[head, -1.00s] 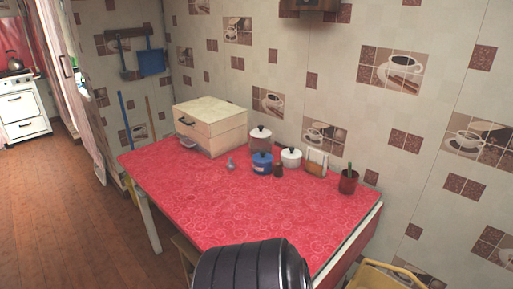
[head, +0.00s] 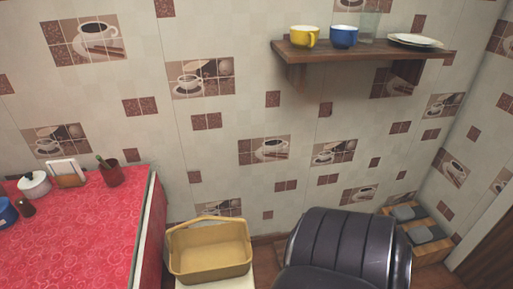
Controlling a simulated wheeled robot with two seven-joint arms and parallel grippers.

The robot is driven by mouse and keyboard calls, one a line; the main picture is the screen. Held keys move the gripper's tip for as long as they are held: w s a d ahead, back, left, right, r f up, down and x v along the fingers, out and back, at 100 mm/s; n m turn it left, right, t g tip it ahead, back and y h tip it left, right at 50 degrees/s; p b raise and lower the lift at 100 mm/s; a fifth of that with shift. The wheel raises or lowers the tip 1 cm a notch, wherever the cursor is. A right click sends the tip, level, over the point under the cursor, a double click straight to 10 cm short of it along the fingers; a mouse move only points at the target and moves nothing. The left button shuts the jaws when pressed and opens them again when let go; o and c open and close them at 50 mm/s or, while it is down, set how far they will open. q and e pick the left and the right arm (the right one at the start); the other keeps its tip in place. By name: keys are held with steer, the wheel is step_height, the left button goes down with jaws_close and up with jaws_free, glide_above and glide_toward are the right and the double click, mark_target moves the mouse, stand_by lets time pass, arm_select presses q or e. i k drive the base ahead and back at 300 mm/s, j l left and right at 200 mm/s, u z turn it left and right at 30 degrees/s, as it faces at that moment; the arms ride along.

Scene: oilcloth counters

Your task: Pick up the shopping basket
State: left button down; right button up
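The shopping basket (head: 209,262) is a yellow-tan open basket in the head view, low and left of centre. It stands upright on a pale stool or low surface (head: 240,282) against the tiled wall, just right of the red table. It looks empty. Neither of my grippers shows in the head view.
The red oilcloth table (head: 75,235) is at the left, with a white pot (head: 34,185), a napkin holder (head: 68,173) and a dark red cup (head: 111,174). A wooden shelf (head: 365,52) with cups and plates hangs above.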

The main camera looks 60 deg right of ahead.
mark_target(218, 252)
steer(key=z, duration=1.5)
